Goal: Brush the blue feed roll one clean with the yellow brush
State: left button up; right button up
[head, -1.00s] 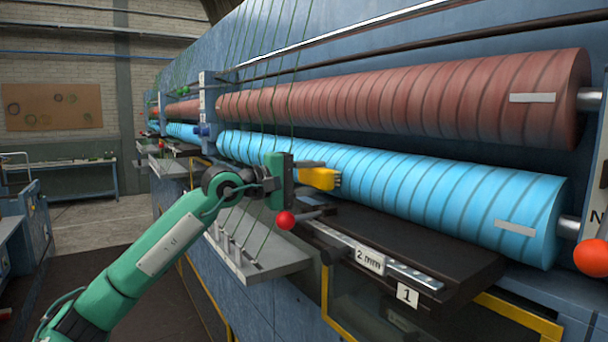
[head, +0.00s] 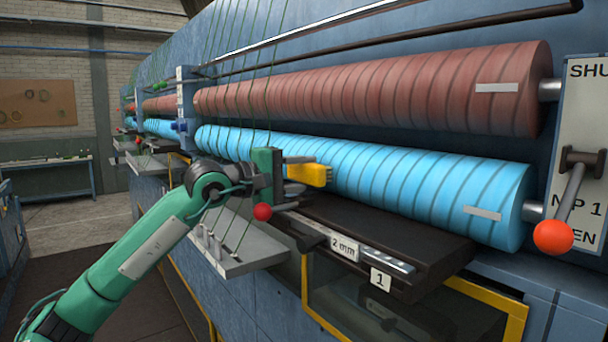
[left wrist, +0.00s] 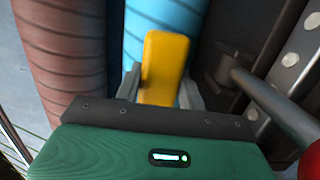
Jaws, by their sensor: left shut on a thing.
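The blue feed roll (head: 400,190) lies below a reddish-brown roll in the head view, with dark spiral bands and a pale label near its right end. It also shows in the left wrist view (left wrist: 160,28). My left gripper (head: 296,172) is shut on the yellow brush (head: 318,175), which points right toward the roll. In the left wrist view the yellow brush (left wrist: 165,68) sits between the two grey fingers. The brush is close to the blue roll's front face; I cannot tell whether its bristles touch it. My right gripper is not in view.
The reddish-brown roll (head: 400,98) runs above. A dark ledge (head: 420,245) with plates "2 mm" and "1" juts out below the blue roll. A red-knobbed lever (head: 262,212) is by my gripper; an orange-knobbed lever (head: 553,237) is at right. Green strands hang behind my gripper.

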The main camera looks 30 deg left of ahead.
pick_arm(q)
jog(key=shift+s+a+f+b, duration=0.2)
jog(key=shift+s+a+b, duration=0.1)
jog(key=shift+s+b, duration=0.45)
jog(key=shift+b+v, duration=1)
jog(key=shift+v, duration=0.2)
jog(key=shift+s+a+r+b, duration=0.1)
jog(key=shift+s+b, duration=0.3)
jog(key=shift+s, duration=0.25)
jog(key=shift+s+a+r, duration=0.1)
jog(key=shift+s+r, duration=0.05)
jog(key=shift+s, duration=0.05)
